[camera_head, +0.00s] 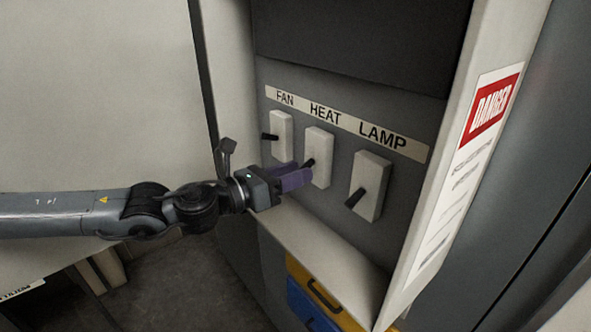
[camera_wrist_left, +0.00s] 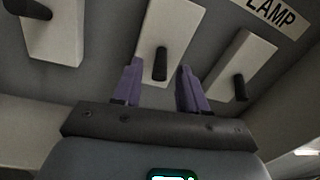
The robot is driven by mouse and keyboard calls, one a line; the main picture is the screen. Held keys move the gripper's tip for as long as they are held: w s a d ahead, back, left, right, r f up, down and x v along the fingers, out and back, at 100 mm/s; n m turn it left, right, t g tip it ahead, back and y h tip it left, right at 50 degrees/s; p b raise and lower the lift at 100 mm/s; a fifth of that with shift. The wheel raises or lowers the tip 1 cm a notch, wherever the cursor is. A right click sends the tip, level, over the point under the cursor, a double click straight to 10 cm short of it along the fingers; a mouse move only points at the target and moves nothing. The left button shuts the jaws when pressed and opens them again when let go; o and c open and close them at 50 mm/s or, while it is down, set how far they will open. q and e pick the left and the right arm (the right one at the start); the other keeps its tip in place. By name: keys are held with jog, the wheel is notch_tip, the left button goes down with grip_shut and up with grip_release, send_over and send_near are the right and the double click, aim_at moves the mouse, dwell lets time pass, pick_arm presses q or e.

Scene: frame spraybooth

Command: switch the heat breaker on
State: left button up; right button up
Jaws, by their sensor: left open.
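The heat breaker (camera_head: 321,147) is the middle of three white switch boxes on a grey panel, under the word HEAT. Its black lever (camera_head: 309,163) sticks out, partly by my purple fingertips. My left gripper (camera_head: 303,176) is just in front of that breaker. In the left wrist view, the heat breaker (camera_wrist_left: 165,27) stands ahead of the open fingers, and its lever lies in the gap between them. The fingers do not visibly close on the lever. My right gripper is not in view.
The fan breaker (camera_head: 281,136) is to the left and the lamp breaker (camera_head: 371,185) to the right, each with a black lever. A label strip (camera_head: 345,124) runs above. The cabinet's side wall with a danger sign (camera_head: 495,105) bounds the right.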

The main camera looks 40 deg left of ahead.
pick_arm(q)
jog(key=shift+w+d, duration=0.1)
jog(key=shift+w, duration=0.2)
jog(key=shift+c, duration=0.3)
grip_shut()
